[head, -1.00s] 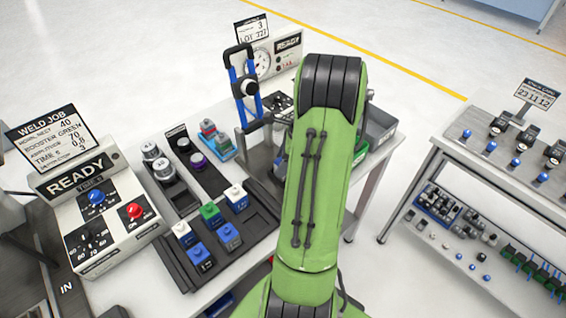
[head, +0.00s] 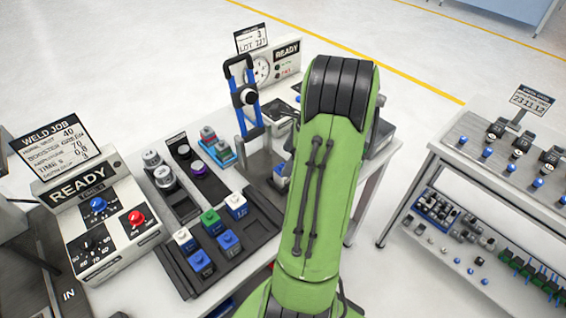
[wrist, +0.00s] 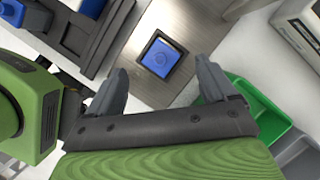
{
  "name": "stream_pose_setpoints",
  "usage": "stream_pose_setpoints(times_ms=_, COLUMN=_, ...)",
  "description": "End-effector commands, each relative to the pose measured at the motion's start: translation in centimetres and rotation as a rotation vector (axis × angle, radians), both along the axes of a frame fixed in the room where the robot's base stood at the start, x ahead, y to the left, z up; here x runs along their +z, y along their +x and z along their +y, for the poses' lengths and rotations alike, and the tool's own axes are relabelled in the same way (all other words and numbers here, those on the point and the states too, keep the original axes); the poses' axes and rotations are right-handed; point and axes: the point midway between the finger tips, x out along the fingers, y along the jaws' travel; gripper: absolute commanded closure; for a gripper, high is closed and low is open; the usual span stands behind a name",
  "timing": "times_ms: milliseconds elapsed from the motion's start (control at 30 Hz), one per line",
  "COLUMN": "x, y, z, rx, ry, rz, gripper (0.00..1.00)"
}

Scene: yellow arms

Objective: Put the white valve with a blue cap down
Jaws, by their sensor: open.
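My gripper (wrist: 161,72) is open in the wrist view, its two grey fingers apart with nothing between the tips. Just ahead of the tips, a blue square top in a dark square rim (wrist: 161,56) sits on a bare metal plate (wrist: 150,88). It looks like the blue cap seen from above; any white body under it is hidden. In the head view, a small blue and white piece (head: 281,171) shows on the metal plate beside my arm, partly covered. My arm hides my gripper there.
A dark rack (head: 215,262) holds several capped blocks left of my arm. A blue-framed press (head: 243,100) stands behind the plate. A green bin (wrist: 262,118) lies right of my gripper in the wrist view. A weld control box (head: 105,215) stands at left.

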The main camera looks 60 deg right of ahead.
Motion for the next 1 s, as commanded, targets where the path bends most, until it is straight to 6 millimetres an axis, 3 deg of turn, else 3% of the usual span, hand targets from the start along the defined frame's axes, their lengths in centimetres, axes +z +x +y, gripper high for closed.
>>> stream_pose_setpoints(times_ms=33, x=1.9, y=-0.5, z=-0.4, rx=-0.004, ry=-0.004, rz=0.000, gripper=0.15)
stream_pose_setpoints(times_ms=200, x=5.3, y=-1.7, z=-1.1, rx=-0.002, ry=-0.002, rz=-0.001, gripper=0.15)
stream_pose_setpoints(times_ms=567, x=6.7, y=-1.7, z=-0.8, rx=0.030, ry=-0.014, rz=-0.003, gripper=0.15)
stream_pose_setpoints(times_ms=667, x=8.9, y=0.6, z=2.4, rx=0.220, ry=-0.104, rz=-0.020, gripper=0.15)
stream_pose_setpoints(times_ms=767, x=12.3, y=3.3, z=9.1, rx=0.577, ry=-0.266, rz=-0.059, gripper=0.15)
stream_pose_setpoints(times_ms=800, x=13.5, y=3.8, z=12.1, rx=0.737, ry=-0.337, rz=-0.077, gripper=0.15)
stream_pose_setpoints(times_ms=900, x=16.0, y=3.3, z=19.6, rx=1.160, ry=-0.524, rz=-0.132, gripper=0.15)
stream_pose_setpoints(times_ms=1000, x=17.4, y=0.4, z=26.1, rx=1.603, ry=-0.728, rz=-0.201, gripper=0.15)
